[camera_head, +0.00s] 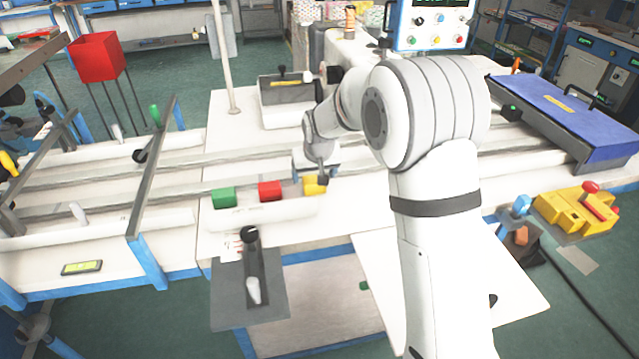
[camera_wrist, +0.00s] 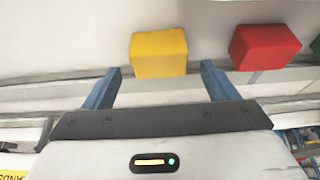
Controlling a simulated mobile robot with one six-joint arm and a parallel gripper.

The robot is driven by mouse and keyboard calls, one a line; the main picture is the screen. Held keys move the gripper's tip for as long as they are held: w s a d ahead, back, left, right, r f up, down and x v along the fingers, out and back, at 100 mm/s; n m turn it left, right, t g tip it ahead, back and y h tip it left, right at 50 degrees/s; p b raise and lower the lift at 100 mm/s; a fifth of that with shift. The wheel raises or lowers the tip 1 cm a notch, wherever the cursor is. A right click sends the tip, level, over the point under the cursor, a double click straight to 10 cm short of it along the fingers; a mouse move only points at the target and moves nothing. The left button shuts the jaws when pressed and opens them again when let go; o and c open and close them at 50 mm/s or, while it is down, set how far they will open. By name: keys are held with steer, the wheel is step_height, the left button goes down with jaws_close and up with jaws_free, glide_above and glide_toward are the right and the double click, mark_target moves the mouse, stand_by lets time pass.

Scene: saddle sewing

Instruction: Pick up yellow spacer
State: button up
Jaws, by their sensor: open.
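The yellow spacer (camera_wrist: 159,54) is a small block on the white table. In the wrist view it lies ahead of and between the two blue fingers of my gripper (camera_wrist: 160,80). The fingers are apart and nothing is held; I cannot tell whether either one touches the spacer. In the head view the yellow spacer (camera_head: 315,187) is at the right end of a row of blocks, partly hidden by my gripper (camera_head: 318,178), which is right above or beside it.
A red block (camera_head: 270,191) and a green block (camera_head: 223,197) stand left of the spacer on a white holder (camera_head: 262,215). The red block (camera_wrist: 264,47) is close to the right finger in the wrist view. Metal rails run behind the blocks. A blue-lidded box (camera_head: 565,115) is at right.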

steer(key=x, duration=0.2)
steer(key=shift+w+f, duration=0.15)
steer(key=shift+f, duration=0.25)
steer(key=shift+c, duration=0.4)
steer(key=c, duration=1)
